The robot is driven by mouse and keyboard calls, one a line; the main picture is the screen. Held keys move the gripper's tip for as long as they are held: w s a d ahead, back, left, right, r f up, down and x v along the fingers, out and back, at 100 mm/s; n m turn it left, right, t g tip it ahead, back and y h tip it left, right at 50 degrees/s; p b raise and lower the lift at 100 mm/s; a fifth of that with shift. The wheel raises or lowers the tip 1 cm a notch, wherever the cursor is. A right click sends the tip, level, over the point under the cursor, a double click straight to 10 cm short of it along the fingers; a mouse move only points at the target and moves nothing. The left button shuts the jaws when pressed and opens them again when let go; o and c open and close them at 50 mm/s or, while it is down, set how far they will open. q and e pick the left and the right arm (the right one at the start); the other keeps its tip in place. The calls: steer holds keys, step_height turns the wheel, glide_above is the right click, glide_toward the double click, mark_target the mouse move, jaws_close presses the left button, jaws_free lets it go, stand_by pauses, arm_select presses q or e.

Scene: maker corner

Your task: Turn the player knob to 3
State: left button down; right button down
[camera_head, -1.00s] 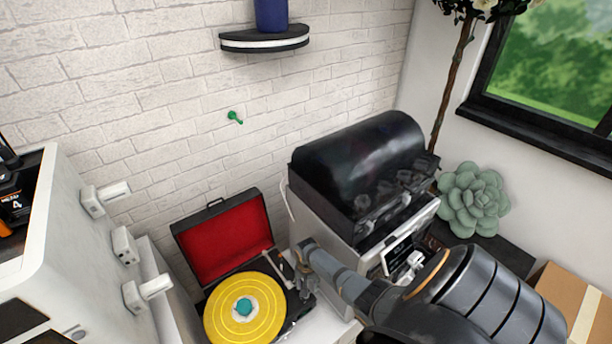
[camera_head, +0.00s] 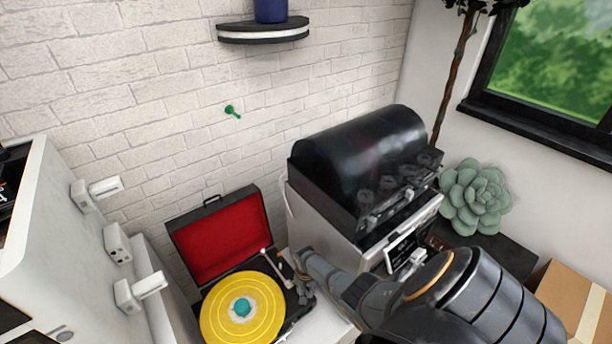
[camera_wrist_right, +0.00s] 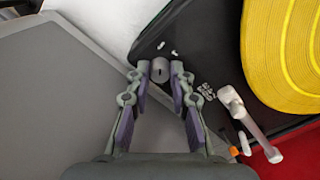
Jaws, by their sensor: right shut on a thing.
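The record player (camera_head: 270,266) stands open, with a red-lined lid and a yellow record (camera_head: 243,308) on its dark deck. In the right wrist view, the grey knob (camera_wrist_right: 160,70) sits near the deck's corner, between the fingertips of my right gripper (camera_wrist_right: 160,75). The fingers close in on it from both sides. Small white marks lie on the deck beside the knob; I cannot read its setting. In the head view, my right gripper (camera_head: 304,292) is at the right side of the deck, and the knob is hidden there. My left gripper is not in view.
The white tonearm (camera_wrist_right: 240,115) is close to my right gripper's fingers. A black and silver machine (camera_head: 360,180) stands right behind my right arm. A white cabinet (camera_head: 60,230) with protruding fittings is at the left. A green succulent (camera_head: 474,196) is at the right.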

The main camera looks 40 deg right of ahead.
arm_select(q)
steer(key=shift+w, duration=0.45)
